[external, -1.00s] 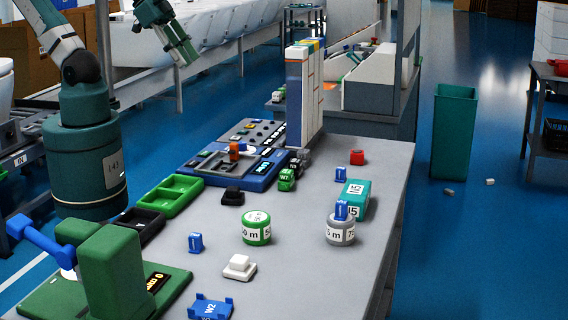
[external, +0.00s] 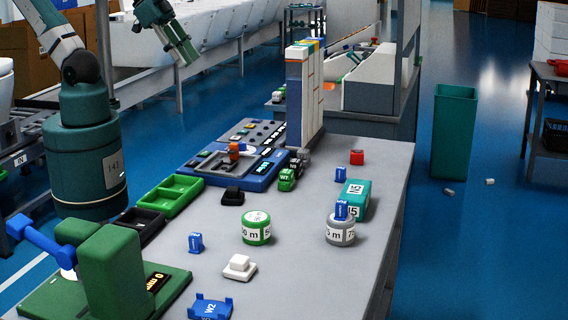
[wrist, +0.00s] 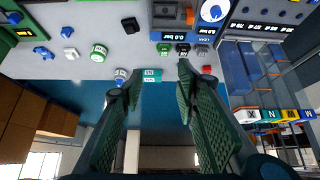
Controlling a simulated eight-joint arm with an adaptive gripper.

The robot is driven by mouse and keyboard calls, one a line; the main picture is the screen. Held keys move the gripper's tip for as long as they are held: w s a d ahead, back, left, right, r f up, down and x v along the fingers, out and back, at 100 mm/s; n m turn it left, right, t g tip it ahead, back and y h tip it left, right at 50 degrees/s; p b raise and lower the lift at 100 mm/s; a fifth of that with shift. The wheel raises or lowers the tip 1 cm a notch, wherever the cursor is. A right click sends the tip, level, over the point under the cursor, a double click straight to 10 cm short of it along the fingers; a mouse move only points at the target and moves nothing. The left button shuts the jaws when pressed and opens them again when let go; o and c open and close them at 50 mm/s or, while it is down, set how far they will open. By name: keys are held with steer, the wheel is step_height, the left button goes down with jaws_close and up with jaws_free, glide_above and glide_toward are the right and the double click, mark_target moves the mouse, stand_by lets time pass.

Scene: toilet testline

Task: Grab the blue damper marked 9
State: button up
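Several small blue blocks stand on the grey table. One blue block (external: 195,242) is at the near left, one blue block (external: 340,174) stands behind the teal box, and one blue block (external: 341,209) sits on the grey-and-white roll (external: 340,232). Their markings are too small to read, so I cannot tell which is marked 9. A wider blue piece marked W2 (external: 210,307) lies at the front edge. My gripper (wrist: 158,74) is open and empty in the wrist view, its fingers apart and away from the table items. In the external view it is raised at upper left.
A teal box (external: 354,198), a green-and-white roll (external: 256,228), a white block (external: 239,267) and a red block (external: 357,157) share the table. A green fixture (external: 115,272), trays (external: 171,195) and a blue test panel (external: 232,166) line its left side. A tall divider (external: 304,95) stands behind.

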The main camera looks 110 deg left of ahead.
steer(key=shift+o, duration=0.5)
stand_by(0.3)
steer(key=n+g+b, duration=0.3)
steer(key=n+g, duration=0.4)
steer(key=n, duration=0.9)
glide_above(340, 168)
step_height(340, 168, down, 26)
steer(key=shift+s, duration=0.15)
steer(key=shift+w+a+f+n, duration=0.2)
steer(key=shift+f+n, duration=0.2)
steer(key=shift+f, duration=0.2)
